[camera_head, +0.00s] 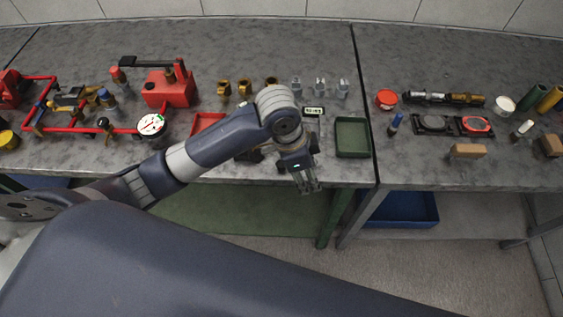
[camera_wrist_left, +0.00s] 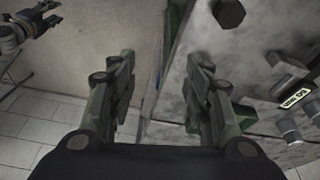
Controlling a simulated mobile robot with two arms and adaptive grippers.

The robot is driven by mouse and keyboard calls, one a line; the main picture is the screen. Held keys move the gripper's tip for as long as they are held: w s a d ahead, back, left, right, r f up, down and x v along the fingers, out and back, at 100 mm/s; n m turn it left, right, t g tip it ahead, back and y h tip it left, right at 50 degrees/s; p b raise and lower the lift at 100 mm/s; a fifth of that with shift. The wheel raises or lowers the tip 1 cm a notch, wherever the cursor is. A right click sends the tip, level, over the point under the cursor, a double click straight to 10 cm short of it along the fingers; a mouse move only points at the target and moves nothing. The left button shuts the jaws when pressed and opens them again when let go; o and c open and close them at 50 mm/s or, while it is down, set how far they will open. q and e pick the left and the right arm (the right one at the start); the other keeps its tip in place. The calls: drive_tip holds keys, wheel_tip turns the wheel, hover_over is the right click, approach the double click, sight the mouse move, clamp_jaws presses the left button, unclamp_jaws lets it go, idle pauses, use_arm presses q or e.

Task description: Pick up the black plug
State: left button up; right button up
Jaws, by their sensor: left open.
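My left gripper (camera_head: 309,187) hangs at the front edge of the bench in the head view, fingers pointing down. In the left wrist view, the left gripper (camera_wrist_left: 160,90) has its two fingers wide apart with nothing between them. A dark, many-sided piece that looks like the black plug (camera_wrist_left: 229,13) lies on the grey bench top, beyond the fingers and to their right. In the head view a dark shape (camera_head: 250,155) shows beside my forearm, mostly hidden by it. What looks like my right gripper (camera_wrist_left: 45,20) is small at the upper left of the wrist view.
A green tray (camera_head: 352,137) stands right of my left gripper. A small display (camera_head: 313,111) and silver fittings (camera_head: 320,86) are behind it. A red tray (camera_head: 207,124) is left, partly behind my arm. The bench's front edge runs close to the gripper. A blue bin (camera_head: 402,210) is below.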

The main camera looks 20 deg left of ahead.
use_arm(q)
drive_tip(key=w+a+r+m+g+y, duration=0.1)
drive_tip(key=w+a+r+m+y, duration=0.15)
drive_tip(key=a+r, duration=0.4)
hover_over(280, 163)
drive_tip(key=shift+y, duration=0.25)
drive_tip(key=f, duration=0.5)
drive_tip(key=shift+s+d+f+p, duration=0.15)
drive_tip(key=shift+d+f+p, duration=0.15)
drive_tip(key=shift+d+p, duration=0.1)
drive_tip(key=shift+a+f+p, duration=0.2)
drive_tip(key=shift+f+p, duration=0.1)
drive_tip(key=shift+f, duration=0.3)
drive_tip(key=f+p, duration=0.1)
drive_tip(key=f, duration=0.3)
drive_tip(key=shift+a+f, duration=0.15)
drive_tip(key=shift+a, duration=0.05)
drive_tip(key=shift+c, duration=0.6)
clamp_jaws()
